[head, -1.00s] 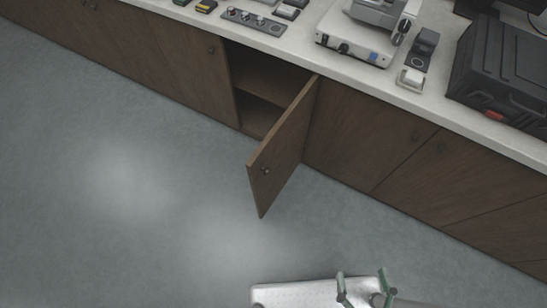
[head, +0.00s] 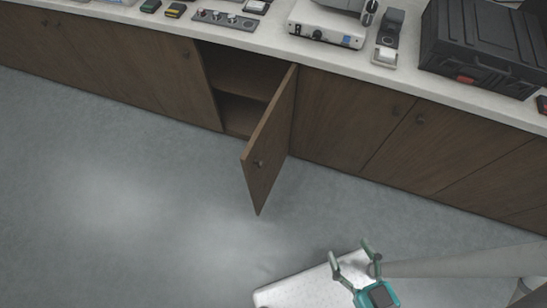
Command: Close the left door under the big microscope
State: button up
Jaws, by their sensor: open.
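One brown cabinet door (head: 268,150) stands wide open, hinged at its right edge and swung out over the floor. It carries a small dark round knob (head: 258,163). Behind it is the open cabinet (head: 238,75) with one shelf inside. A white device (head: 325,25), probably the microscope's base, stands on the counter above and right of the opening; its top is cut off. My gripper (head: 351,256) is open and empty at the bottom right, apart from the door and nearer to me.
The pale counter (head: 270,42) runs along the top above a row of shut brown doors (head: 340,112). A black case (head: 480,50) and small devices stand on it. The grey floor (head: 120,180) left of the open door is clear.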

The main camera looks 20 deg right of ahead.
jog(key=shift+m+g+h, duration=0.4)
jog(key=shift+m, duration=0.4)
jog(key=f, duration=0.4)
jog(key=shift+w+d, duration=0.4)
jog(key=c, duration=0.8)
jog(key=f+m, duration=0.1)
jog(key=f, duration=0.1)
jog(key=w+f+m+g, duration=0.1)
jog(key=f, duration=0.2)
jog(key=f+m+g, duration=0.1)
jog(key=f, duration=0.2)
jog(key=shift+w+d, duration=0.1)
jog(key=shift+w, duration=0.3)
grip_shut()
jog(key=m+y, duration=0.4)
jog(key=y, duration=1)
send_near(254, 157)
jog(key=shift+r+x, duration=0.1)
jog(key=shift+x, duration=1.7)
jog(key=shift+r+x, duration=0.15)
jog(key=shift+x, duration=1.65)
